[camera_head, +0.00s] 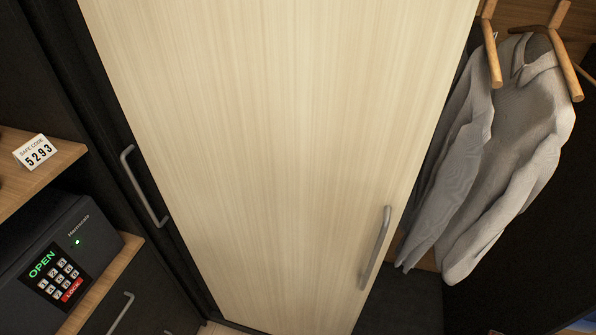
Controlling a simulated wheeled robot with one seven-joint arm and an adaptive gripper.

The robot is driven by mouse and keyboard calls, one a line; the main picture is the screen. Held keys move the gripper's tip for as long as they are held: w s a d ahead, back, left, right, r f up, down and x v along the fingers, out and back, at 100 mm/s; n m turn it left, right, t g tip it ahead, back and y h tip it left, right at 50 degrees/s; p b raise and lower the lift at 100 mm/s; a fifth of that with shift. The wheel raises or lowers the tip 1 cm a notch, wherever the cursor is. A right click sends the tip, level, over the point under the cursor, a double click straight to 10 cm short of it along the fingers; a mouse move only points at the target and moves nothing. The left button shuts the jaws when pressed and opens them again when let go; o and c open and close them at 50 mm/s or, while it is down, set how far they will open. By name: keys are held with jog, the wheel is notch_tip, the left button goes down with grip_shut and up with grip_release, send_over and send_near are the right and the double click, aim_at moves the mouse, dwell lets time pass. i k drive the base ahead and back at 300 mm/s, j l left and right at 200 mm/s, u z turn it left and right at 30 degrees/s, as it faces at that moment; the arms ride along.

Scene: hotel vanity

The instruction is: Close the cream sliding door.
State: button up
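The cream sliding door (285,130) fills the middle of the head view, a tall pale wood-grain panel. Its grey bar handle (376,248) is near the door's right edge, low in the picture. To the right of that edge the closet is open, and grey clothing shows inside. My gripper is not in view, and nothing is seen touching the door or its handle.
Grey garments (525,140) hang from wooden pegs (566,62) right of the door. At left stand a dark safe (55,262) with a lit OPEN panel, a code card (36,151) on a wooden shelf (50,175), and a dark panel with a grey handle (143,187).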

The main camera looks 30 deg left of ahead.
aim_at(286, 143)
jog(key=u, duration=2.7)
